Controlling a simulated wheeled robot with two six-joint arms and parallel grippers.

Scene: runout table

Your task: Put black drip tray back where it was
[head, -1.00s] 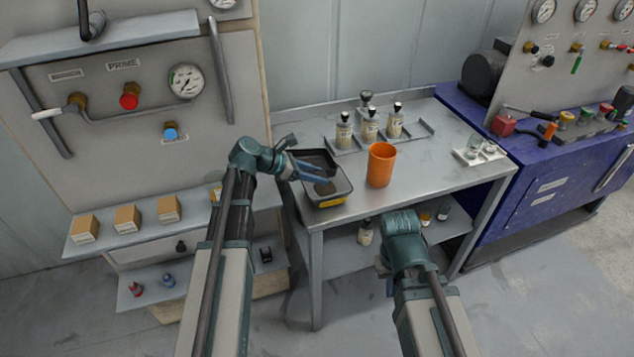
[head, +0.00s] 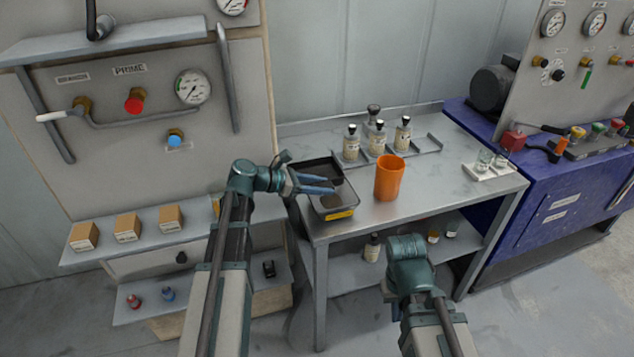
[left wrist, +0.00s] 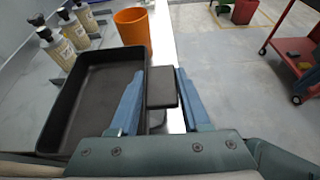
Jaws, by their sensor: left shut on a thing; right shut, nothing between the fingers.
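The black drip tray (head: 349,197), a shallow open box with a yellow label on its front, is at the left front corner of the grey metal table (head: 420,190). My left gripper (head: 330,184) reaches over it from the left. In the left wrist view the tray (left wrist: 97,100) fills the left side, and the fingers (left wrist: 161,80) are shut on a dark block-like part at its side. I cannot tell if the tray touches the table. My right arm is low in front of the table; its fingers are hidden.
An orange cup (head: 389,178) stands just right of the tray. Several bottles (head: 377,141) stand in a rack behind. A small white tray with glass jars (head: 489,165) is at the table's right. Small boxes (head: 127,228) sit on the shelf at left.

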